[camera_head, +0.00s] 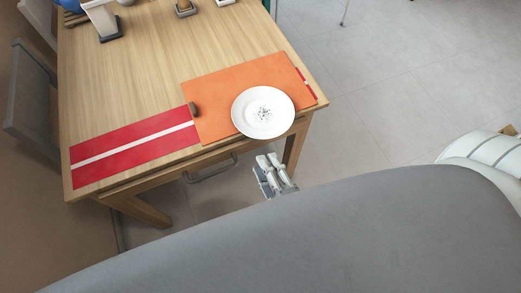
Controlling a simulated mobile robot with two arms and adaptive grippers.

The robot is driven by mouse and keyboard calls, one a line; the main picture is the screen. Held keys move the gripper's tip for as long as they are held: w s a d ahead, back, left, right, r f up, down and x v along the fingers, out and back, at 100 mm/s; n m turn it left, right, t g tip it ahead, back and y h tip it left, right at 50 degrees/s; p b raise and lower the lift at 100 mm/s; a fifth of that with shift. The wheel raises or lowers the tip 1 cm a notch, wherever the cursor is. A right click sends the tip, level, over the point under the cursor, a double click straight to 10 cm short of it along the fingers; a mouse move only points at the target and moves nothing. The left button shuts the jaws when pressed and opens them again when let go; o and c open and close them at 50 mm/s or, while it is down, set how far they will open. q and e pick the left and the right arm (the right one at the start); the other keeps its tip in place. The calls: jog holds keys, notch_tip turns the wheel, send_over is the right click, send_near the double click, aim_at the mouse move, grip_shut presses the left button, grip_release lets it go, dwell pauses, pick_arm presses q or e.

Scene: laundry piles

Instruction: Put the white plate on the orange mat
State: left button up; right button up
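The white plate (263,112), with a small dark pattern in its centre, shows over the front right part of the orange mat (218,92). Its near rim reaches past the mat's front edge and the table edge in the picture. I cannot tell whether it rests on the mat or is slightly above it. My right gripper (268,160) is below the plate in the picture, in front of the table, with a visible gap to the plate. It holds nothing that I can see; its finger opening is unclear. My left gripper is not in view.
A red mat with a white stripe (135,147) lies at the table's front left. A small dark object (193,109) sits at the orange mat's left edge. A white stand (105,22) and other items are at the back. The wooden table's (140,80) middle is clear.

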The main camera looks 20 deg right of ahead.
jog(key=shift+s+r, duration=0.25)
jog(key=shift+s, duration=0.75)
jog(key=shift+f, duration=0.1)
